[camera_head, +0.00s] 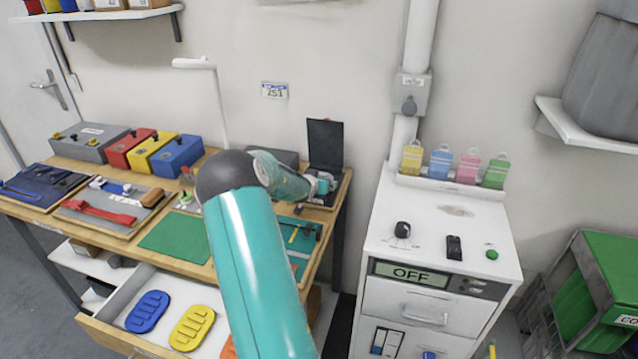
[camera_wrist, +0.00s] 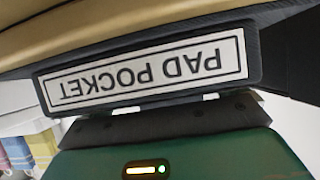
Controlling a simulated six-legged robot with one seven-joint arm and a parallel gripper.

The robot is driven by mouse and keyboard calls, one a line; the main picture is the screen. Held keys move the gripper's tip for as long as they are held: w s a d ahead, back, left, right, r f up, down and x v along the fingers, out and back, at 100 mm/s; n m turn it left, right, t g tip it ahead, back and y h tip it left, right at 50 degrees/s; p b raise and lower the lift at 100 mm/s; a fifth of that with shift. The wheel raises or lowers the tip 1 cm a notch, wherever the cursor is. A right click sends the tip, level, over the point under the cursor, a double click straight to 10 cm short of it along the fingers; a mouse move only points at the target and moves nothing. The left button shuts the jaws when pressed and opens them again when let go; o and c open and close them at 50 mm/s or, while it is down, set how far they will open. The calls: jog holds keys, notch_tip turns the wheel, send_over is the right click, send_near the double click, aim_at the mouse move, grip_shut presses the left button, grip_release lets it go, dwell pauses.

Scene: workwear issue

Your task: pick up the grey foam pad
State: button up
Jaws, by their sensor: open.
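I cannot make out a grey foam pad for certain in either view. My gripper (camera_head: 324,187) is open at the back right of the workbench, beside a black case (camera_head: 325,143) with an upright panel; its far side and fingertips are mostly hidden. In the wrist view, a dark plate with a white PAD POCKET label (camera_wrist: 145,72) is upside down, close ahead of my gripper's green housing. A tan surface (camera_wrist: 110,32) lies along the top of that view. Nothing shows held.
The wooden workbench (camera_head: 75,162) carries red, yellow and blue boxes, tools and a green mat (camera_head: 175,237). Its open drawer holds a blue pad (camera_head: 148,311) and a yellow pad (camera_head: 192,327). A white cabinet (camera_head: 440,237) reading OFF stands right, across a narrow gap.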

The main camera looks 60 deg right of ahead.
jog(key=c, duration=1.1)
jog(key=shift+o, duration=0.2)
